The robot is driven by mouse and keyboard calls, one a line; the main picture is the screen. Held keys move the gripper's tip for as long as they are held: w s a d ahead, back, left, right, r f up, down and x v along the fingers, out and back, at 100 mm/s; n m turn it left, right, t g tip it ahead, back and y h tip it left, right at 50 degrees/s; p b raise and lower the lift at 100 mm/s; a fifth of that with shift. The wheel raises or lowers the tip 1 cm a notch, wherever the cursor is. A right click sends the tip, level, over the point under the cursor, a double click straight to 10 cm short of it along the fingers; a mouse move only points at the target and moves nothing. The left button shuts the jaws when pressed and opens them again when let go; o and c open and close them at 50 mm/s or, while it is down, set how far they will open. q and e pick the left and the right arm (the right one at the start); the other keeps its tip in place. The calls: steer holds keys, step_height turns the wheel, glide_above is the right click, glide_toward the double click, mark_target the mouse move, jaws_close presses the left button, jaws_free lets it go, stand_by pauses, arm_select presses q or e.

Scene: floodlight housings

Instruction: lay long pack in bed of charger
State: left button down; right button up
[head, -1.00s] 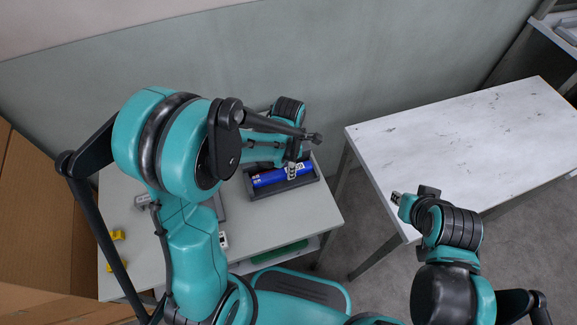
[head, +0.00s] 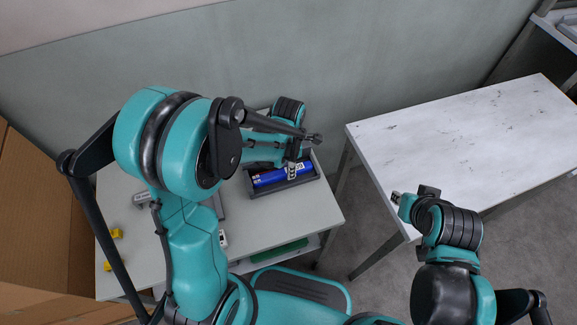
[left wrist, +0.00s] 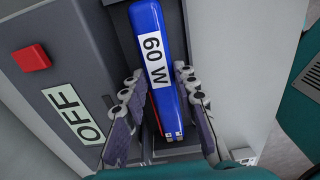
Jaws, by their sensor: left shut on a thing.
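In the left wrist view the charger (left wrist: 87,50) is grey, with a red button and an "OFF" label beside the bed. My left gripper (left wrist: 165,140) is shut on the pack near its contact end; in the head view it (head: 292,172) is over the bed. Whether the pack rests on the bed floor is unclear. My right gripper (head: 397,197) is small and hard to read.
A grey table (head: 285,222) holds the charger. Small yellow pieces (head: 116,233) lie at its left side. A bare white worn table (head: 460,140) stands to the right, with a floor gap between. Cardboard (head: 45,220) stands at the left.

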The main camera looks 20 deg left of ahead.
arm_select(q)
steer(key=c, duration=1.1)
jaws_free()
step_height(320, 180, up, 12)
steer(key=s+a+r+m+t, duration=0.2)
steer(key=s+m, duration=0.3)
steer(key=m, duration=0.7)
steer(key=s+a+r+m+t, duration=0.1)
steer(key=s+m+t, duration=0.4)
steer(key=m, duration=0.7)
steer(key=shift+s+a+r+m, duration=0.15)
steer(key=shift+a+r+m, duration=0.25)
steer(key=shift+a, duration=0.45)
